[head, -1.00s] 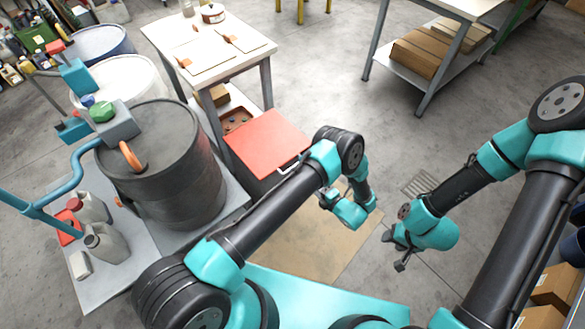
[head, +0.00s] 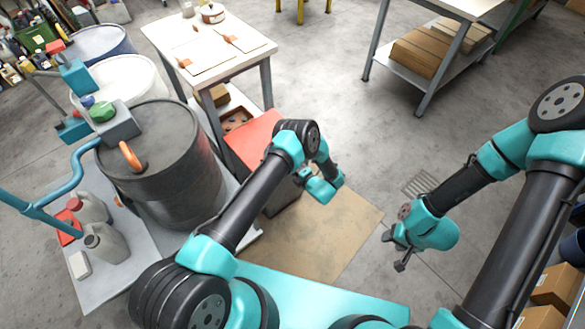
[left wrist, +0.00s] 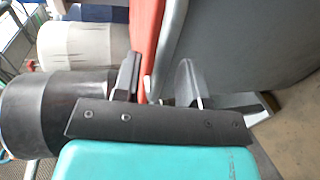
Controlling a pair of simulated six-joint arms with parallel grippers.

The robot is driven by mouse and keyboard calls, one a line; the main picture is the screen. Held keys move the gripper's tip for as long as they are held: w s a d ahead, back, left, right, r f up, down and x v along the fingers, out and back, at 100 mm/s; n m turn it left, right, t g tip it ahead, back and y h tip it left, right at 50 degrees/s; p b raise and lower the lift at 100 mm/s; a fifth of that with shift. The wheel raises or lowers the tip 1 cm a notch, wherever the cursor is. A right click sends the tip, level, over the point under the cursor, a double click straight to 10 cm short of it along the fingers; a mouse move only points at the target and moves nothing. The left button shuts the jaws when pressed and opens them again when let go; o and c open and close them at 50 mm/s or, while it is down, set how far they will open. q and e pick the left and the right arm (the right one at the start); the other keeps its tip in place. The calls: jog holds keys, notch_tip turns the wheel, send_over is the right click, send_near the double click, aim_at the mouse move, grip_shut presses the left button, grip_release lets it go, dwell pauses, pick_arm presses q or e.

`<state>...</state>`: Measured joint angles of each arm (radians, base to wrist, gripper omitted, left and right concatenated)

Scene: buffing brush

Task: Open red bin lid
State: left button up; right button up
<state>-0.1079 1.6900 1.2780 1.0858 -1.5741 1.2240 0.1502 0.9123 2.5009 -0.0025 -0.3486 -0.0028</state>
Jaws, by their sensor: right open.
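The red lid (head: 254,132) lies on top of a grey bin (head: 284,199) beside the workbench; my left arm covers much of both. In the left wrist view the lid (left wrist: 150,30) is a red strip against the bin's grey side (left wrist: 235,45). My left gripper (left wrist: 157,82) has its dark fingers spread apart, with the lid's edge between or just beyond the tips; I cannot tell if they touch. In the head view the left gripper (head: 301,175) is small and partly hidden. My right gripper (head: 395,252) is open and empty, over the floor at right.
A large dark drum (head: 165,170) stands left of the bin on a grey platform (head: 100,285) with jugs (head: 104,242). A white-topped workbench (head: 205,55) is behind. A tan mat (head: 325,235) lies before the bin. The middle floor is clear.

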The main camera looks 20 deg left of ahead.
pick_arm(q)
jog(key=shift+w+a+f, duration=0.15)
jog(key=shift+w+a, duration=0.25)
jog(key=shift+a, duration=0.2)
jog(key=shift+c, duration=0.5)
grip_shut()
